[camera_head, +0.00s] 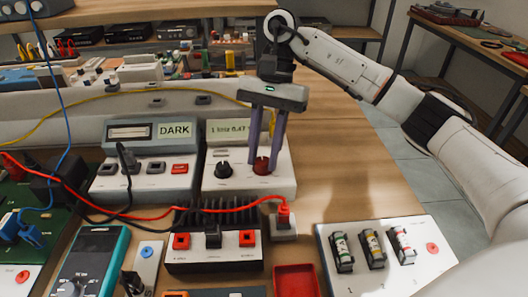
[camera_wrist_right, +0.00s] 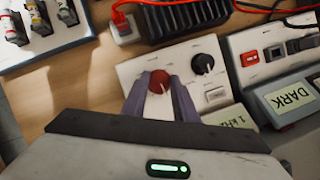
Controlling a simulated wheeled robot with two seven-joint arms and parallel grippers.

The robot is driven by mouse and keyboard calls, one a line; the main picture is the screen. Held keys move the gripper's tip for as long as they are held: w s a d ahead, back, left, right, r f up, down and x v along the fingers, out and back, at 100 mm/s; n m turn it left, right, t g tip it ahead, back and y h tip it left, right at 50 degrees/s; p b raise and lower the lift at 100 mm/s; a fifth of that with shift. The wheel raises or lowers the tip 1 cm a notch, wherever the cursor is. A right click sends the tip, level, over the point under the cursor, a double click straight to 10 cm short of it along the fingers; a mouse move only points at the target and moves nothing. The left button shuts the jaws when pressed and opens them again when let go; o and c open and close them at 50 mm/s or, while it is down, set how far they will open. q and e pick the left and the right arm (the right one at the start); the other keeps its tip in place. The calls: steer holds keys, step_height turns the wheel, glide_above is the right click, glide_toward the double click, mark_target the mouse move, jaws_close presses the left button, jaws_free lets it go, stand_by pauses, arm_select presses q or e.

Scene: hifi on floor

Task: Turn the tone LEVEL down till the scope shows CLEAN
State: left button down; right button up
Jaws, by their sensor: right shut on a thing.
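The right wrist view shows the red knob (camera_wrist_right: 160,80) between the fingertips. The scope box (camera_head: 142,185), left of the tone box, shows DARK on its screen (camera_head: 174,130). My left gripper is not in view.
A black finned block (camera_head: 213,218) with red and black sockets stands in front, with red and black leads nearby. A white board (camera_head: 385,275) with several small cylinders is front right, and a red tray (camera_head: 297,281) front centre. Bare wood lies right of the tone box.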

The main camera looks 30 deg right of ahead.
stand_by(0.4)
steer(key=o, duration=1.1)
steer(key=shift+c, duration=0.2)
steer(key=p+v, duration=0.2)
steer(key=v, duration=0.8)
steer(key=shift+r, duration=0.2)
